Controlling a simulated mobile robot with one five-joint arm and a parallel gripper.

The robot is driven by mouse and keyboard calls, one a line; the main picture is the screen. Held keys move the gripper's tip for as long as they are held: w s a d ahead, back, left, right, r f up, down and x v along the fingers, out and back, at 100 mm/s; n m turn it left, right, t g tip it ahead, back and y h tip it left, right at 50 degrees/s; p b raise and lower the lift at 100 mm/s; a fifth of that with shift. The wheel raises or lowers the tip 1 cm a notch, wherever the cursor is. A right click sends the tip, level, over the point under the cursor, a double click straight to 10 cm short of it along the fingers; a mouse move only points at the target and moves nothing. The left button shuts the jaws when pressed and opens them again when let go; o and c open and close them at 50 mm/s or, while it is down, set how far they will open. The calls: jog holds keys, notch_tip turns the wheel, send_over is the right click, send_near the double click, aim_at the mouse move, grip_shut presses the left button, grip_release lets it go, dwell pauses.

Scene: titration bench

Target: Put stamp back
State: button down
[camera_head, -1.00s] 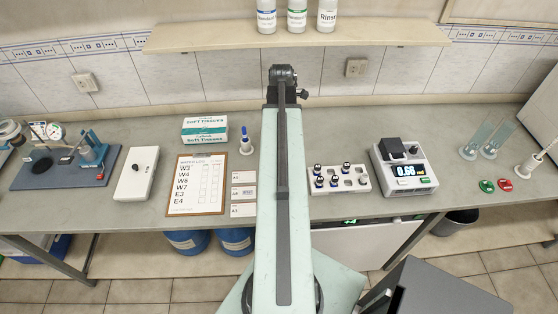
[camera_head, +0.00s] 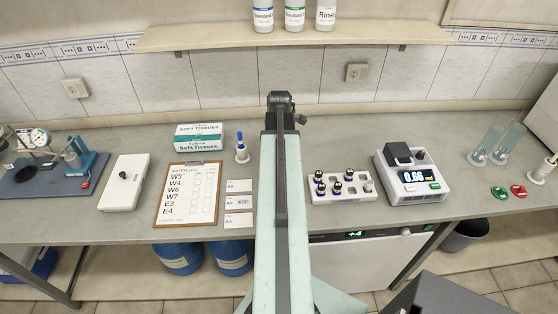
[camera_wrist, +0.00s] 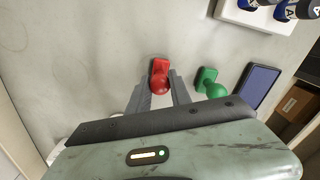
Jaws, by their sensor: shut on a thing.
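My gripper (camera_wrist: 160,88) shows in the wrist view, with its two grey fingers closed on a red stamp (camera_wrist: 159,76). The red stamp has a round knob and a flatter end. I cannot tell whether it touches the bench. A green stamp (camera_wrist: 212,86) stands just right of the fingers, apart from them. A dark blue pad (camera_wrist: 258,85) in a black frame lies right of the green stamp. In the head view my arm hides the gripper and these stamps.
A white vial rack (camera_head: 340,195) stands right of my arm; its corner shows in the wrist view (camera_wrist: 250,18). A meter (camera_head: 412,178) stands further right. A clipboard (camera_head: 187,196), cards (camera_head: 238,203) and a tissue box (camera_head: 199,136) are left. A shelf with bottles (camera_head: 295,38) hangs above.

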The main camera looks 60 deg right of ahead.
jog(key=shift+f, duration=0.15)
jog(key=c, duration=1.2)
grip_release()
jog(key=shift+o, duration=0.2)
notch_tip(320, 180, up, 12)
jog(key=p, duration=1.2)
jog(key=shift+r, duration=0.2)
jog(key=shift+w, duration=0.1)
